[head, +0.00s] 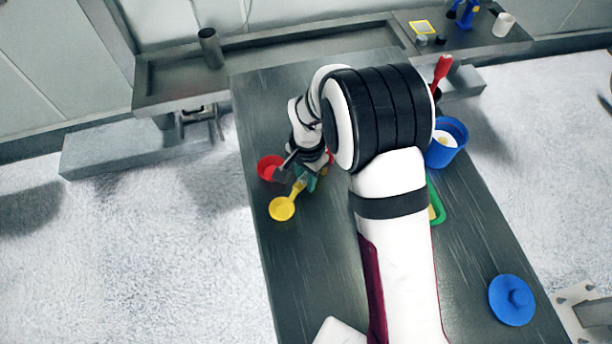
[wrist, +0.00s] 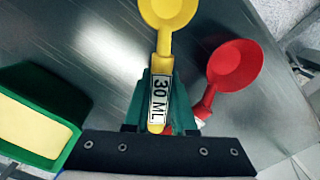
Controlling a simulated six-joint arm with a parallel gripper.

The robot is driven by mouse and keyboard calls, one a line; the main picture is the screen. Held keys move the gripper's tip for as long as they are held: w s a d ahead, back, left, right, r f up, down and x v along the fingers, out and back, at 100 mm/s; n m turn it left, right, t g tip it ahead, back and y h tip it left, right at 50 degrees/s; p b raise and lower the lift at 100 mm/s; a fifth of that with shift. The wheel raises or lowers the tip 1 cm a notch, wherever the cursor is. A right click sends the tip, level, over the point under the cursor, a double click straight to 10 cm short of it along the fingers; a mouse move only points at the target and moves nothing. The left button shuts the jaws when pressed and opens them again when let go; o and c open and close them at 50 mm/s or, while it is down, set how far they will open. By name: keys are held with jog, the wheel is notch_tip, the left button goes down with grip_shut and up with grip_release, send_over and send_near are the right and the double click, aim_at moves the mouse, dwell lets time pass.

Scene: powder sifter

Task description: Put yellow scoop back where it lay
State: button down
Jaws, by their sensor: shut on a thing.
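The yellow scoop (head: 282,209) is near the left edge of the dark table, its bowl pointing away from my gripper. In the wrist view the yellow scoop (wrist: 168,12) has a handle with a "30 ML" label. My gripper (wrist: 160,92) has teal fingers shut on that handle; in the head view my gripper (head: 308,180) is partly hidden by my arm. I cannot tell whether the scoop touches the table. A red scoop (wrist: 235,65) lies just right of the fingers in the wrist view; its bowl also shows in the head view (head: 268,167).
A green tray (wrist: 55,80) with a yellow inside is at the left of the wrist view. A blue container (head: 447,148) and a blue lid (head: 512,300) are on the table's right side. The table (head: 290,270) is bare in front of the yellow scoop.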

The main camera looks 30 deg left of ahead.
jog(key=shift+f, duration=0.25)
jog(key=c, duration=0.7)
grip_release()
jog(key=shift+o, duration=0.2)
notch_tip(320, 180, up, 16)
jog(key=f, duration=0.1)
jog(key=s+d+r+m, duration=0.15)
jog(key=d+r, duration=0.25)
jog(key=d, duration=0.4)
jog(key=s+d+r, duration=0.2)
jog(key=d+r, duration=0.1)
jog(key=d, duration=0.6)
jog(key=s+d+f+m+y, duration=0.1)
jog(key=s+d+m, duration=0.1)
jog(key=s+d, duration=0.7)
jog(key=s, duration=0.4)
jog(key=shift+f+y, duration=0.3)
jog(key=shift+y, duration=0.1)
